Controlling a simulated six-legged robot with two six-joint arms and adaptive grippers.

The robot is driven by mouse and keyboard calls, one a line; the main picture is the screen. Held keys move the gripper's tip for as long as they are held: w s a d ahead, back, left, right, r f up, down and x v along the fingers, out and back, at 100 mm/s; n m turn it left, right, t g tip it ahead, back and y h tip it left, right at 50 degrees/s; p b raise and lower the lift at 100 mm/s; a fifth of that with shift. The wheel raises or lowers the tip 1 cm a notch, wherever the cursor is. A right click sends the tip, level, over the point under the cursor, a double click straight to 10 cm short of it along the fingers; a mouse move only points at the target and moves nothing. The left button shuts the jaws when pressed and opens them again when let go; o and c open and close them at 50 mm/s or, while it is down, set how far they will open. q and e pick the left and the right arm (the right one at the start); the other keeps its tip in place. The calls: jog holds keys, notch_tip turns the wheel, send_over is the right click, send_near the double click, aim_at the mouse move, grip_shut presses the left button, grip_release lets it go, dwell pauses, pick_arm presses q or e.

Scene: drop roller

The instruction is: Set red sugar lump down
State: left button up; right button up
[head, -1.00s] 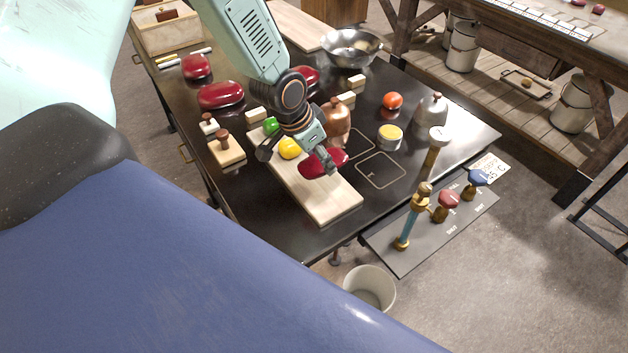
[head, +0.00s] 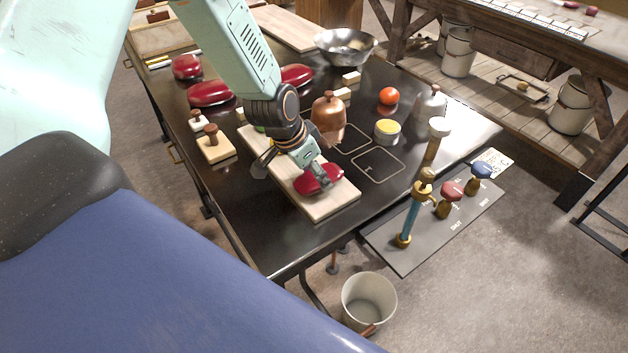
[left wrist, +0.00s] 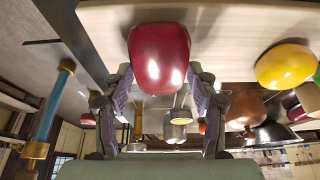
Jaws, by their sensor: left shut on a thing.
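The red sugar lump (head: 318,180) is a glossy dark red rounded block over the near end of the pale wooden board (head: 334,206). My left gripper (head: 324,176) is shut on it from above. In the left wrist view the lump (left wrist: 160,56) sits between the fingertips, in front of the board (left wrist: 225,22). It is low over the board; I cannot tell whether it touches. A yellow lump (left wrist: 286,66) lies on the board in the left wrist view. My arm mostly hides it in the head view. My right gripper is not in view.
Three other red lumps (head: 210,93) stand on the dark table at the left and back. A copper pot (head: 328,113), a yellow-topped tin (head: 387,131) and an orange ball (head: 389,96) stand beyond the board. A blue-and-brass tap (head: 412,215) rises at the right.

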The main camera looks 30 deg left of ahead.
pick_arm(q)
jog(key=shift+w+f, duration=0.1)
jog(key=shift+f, duration=0.45)
jog(key=shift+w+a, duration=0.15)
jog(key=shift+a, duration=0.05)
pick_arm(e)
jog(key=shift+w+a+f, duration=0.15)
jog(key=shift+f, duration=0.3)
pick_arm(q)
jog(key=shift+s+f+b, duration=0.15)
jog(key=shift+s+b, duration=0.1)
jog(key=shift+b, duration=0.05)
jog(key=o, duration=0.8)
jog(key=shift+d, duration=0.1)
jog(key=shift+c, duration=0.2)
jog(key=o, duration=0.5)
jog(key=shift+w+f, duration=0.1)
jog(key=shift+w, duration=0.1)
jog(key=shift+c, duration=0.2)
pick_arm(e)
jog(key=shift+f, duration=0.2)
pick_arm(q)
jog(key=shift+s+r, duration=0.2)
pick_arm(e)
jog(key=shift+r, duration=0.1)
